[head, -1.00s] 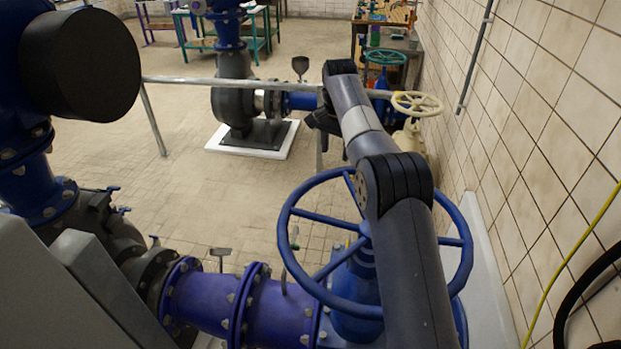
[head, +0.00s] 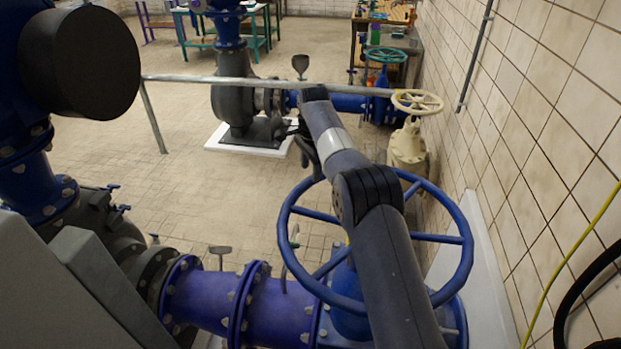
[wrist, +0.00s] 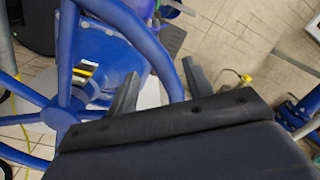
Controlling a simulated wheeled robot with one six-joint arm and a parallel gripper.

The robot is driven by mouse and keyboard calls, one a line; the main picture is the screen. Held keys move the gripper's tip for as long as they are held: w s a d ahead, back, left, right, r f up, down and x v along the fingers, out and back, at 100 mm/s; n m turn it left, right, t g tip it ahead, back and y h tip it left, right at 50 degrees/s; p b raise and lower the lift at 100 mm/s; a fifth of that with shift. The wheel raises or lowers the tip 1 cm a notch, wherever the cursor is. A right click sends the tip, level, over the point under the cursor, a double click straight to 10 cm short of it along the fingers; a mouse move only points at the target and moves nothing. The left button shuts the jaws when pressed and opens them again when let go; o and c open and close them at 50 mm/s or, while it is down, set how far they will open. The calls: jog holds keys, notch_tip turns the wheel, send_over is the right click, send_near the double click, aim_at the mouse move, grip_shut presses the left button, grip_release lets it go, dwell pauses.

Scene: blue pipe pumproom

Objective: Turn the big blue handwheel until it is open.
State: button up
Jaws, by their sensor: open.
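The big blue handwheel (head: 287,262) sits atop a blue valve at the lower right of the head view, its rim tilted toward me and partly hidden by my arm. It also shows close up at the left of the wrist view (wrist: 65,60), with its hub and several spokes. My gripper (head: 312,165) points down at the far left part of the rim in the head view, its fingertips hard to make out there. In the wrist view my gripper (wrist: 160,80) is open, with its two dark fingers apart and the blue rim passing between them. Whether they touch the rim is unclear.
A cream handwheel (head: 417,102) and a green one (head: 386,56) stand beyond. A grey rail (head: 240,80) crosses behind my gripper. The tiled wall (head: 540,130) is close on the right. Blue pipe (head: 205,295) runs left from the valve. Open floor lies left of centre.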

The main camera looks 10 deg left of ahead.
aim_at(310, 178)
jog(key=shift+w+a+f, duration=0.1)
jog(key=shift+f, duration=1.95)
jog(key=shift+c, duration=0.4)
jog(key=shift+r, duration=0.15)
grip_shut()
